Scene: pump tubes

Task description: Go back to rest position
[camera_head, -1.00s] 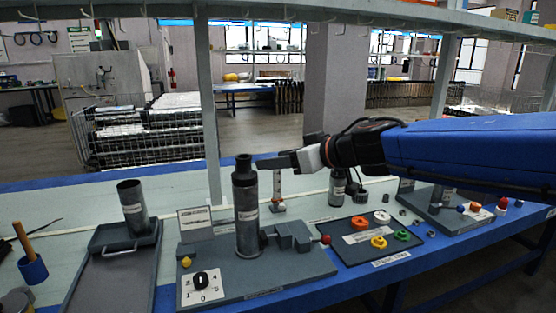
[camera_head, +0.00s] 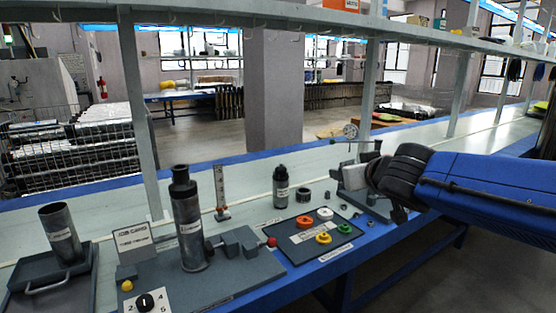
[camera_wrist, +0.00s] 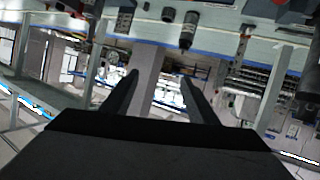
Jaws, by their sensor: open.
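My gripper (camera_wrist: 158,78) is open in the wrist view, with two dark fingers apart and nothing between them. The wrist view is upside down, with the bench along its top edge. In the head view my blue arm comes in from the right, and its dark wrist is above the right part of the bench. The fingers are hard to make out there against the fixture behind. A dark pump tube (camera_head: 187,225) stands upright on the grey base plate (camera_head: 225,283) at the left, well apart from my gripper.
A dark tray (camera_head: 292,257) with orange, white, green and yellow rings lies mid-bench. A dark bottle-like part (camera_head: 281,187) stands behind it. A wider tube (camera_head: 61,234) stands in a tray at far left. A shelf post (camera_head: 370,90) rises behind my wrist.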

